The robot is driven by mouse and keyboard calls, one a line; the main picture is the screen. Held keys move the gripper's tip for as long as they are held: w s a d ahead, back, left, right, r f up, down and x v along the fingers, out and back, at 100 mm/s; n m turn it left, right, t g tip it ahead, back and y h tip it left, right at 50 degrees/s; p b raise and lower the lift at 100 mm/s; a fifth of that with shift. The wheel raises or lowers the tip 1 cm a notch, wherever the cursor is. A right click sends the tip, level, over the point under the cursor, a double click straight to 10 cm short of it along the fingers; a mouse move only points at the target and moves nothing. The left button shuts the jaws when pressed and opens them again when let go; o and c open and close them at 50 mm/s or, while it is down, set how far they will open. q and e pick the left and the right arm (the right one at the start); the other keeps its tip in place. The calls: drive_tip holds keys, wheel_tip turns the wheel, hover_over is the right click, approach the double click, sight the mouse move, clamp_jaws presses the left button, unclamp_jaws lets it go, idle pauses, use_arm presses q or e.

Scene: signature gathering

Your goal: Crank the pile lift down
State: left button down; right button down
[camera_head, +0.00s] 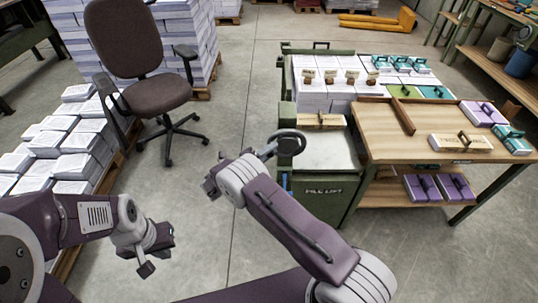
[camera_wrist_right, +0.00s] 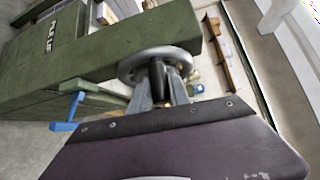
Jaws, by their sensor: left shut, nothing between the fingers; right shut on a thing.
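The green pile lift (camera_head: 325,200) stands right of centre in the head view, its lettering facing me. It also shows at the upper left in the right wrist view (camera_wrist_right: 90,60). Its grey crank handwheel (camera_head: 291,142) sits at its left side; the round rim (camera_wrist_right: 181,58) is close in the wrist view. My right gripper (camera_wrist_right: 158,88) is shut on the wheel's dark crank knob (camera_wrist_right: 158,72), with a finger on each side. My left gripper (camera_head: 160,252) is shut and empty over the floor at lower left, away from the lift.
A blue lever (camera_wrist_right: 67,111) sticks out of the lift's side. A wooden table (camera_head: 400,140) with bundles stands right of the lift. Paper stacks (camera_head: 85,145) on a pallet and an office chair (camera_head: 150,90) are at left. Floor between is clear.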

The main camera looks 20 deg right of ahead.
drive_tip(key=shift+f+n+t+h+b, duration=0.4)
drive_tip(key=shift+f+n+h+b, duration=0.35)
drive_tip(key=shift+b, duration=0.4)
drive_tip(key=shift+f+n+h+b, duration=0.2)
drive_tip(key=shift+n+h+b, duration=0.2)
drive_tip(key=shift+b, duration=0.3)
drive_tip(key=c, duration=1.2)
unclamp_jaws()
drive_tip(key=shift+c, duration=0.2)
drive_tip(key=shift+a, duration=0.15)
drive_tip(key=v, duration=0.9)
drive_tip(key=shift+b, duration=0.4)
